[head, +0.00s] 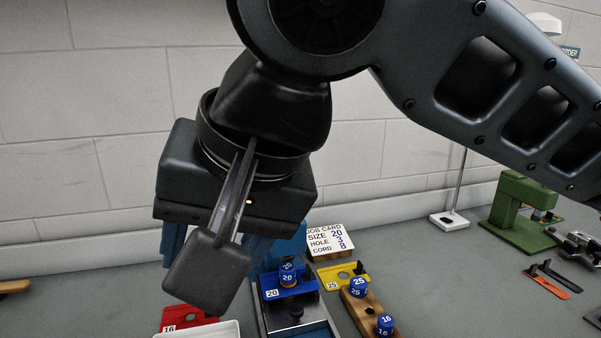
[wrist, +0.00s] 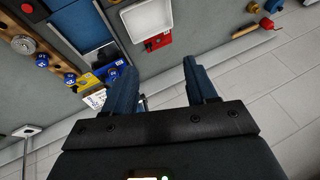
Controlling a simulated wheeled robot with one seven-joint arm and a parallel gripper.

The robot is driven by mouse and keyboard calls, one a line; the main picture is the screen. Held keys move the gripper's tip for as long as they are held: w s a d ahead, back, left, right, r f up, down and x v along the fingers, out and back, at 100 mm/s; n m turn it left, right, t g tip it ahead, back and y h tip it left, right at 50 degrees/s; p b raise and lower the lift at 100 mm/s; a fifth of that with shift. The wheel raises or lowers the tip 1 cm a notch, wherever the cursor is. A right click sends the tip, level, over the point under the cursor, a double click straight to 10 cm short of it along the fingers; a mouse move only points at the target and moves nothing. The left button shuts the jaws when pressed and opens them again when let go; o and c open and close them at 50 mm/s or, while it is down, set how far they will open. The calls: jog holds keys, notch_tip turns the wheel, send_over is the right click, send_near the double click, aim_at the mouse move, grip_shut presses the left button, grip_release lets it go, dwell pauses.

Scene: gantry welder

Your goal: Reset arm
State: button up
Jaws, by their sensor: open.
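My gripper (wrist: 165,92) shows in the wrist view as two blue fingers set well apart, with nothing between them. In the head view the dark gripper body (head: 180,190) hangs above the bench, and parts of the blue fingers show behind and below it. My arm crosses the top of the head view. Below and right of the gripper, a blue 20 cylinder (head: 287,274) stands on the blue plate marked 20 (head: 291,289). The gripper is apart from these.
A job card (head: 325,242) reads size 20, hole 3, cord 8. A green press (head: 522,214) stands right.

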jog(key=s+a+r+y, duration=0.1)
jog(key=a+r+y, duration=0.2)
jog(key=a+y, duration=0.6)
jog(key=s+d+f+m+t+h, duration=0.2)
jog(key=d+f+m+t+h, duration=0.4)
jog(key=d+f+m+t, duration=1)
jog(key=s+d+f+n+g+h, duration=0.3)
jog(key=s+d+f+n+h, duration=0.4)
jog(key=s+d+f, duration=0.55)
jog(key=s+d+r+n+g, duration=0.1)
jog(key=s+d+n+g, duration=0.1)
jog(key=s+d+n, duration=0.75)
jog(key=s+f+m+b, duration=0.1)
jog(key=s+f+b, duration=0.1)
jog(key=f+b, duration=0.9)
jog(key=s+f+m+b, duration=0.2)
jog(key=f+b, duration=0.9)
notch_tip(320, 180, up, 14)
jog(key=p, duration=1.4)
jog(key=shift+h, duration=0.3)
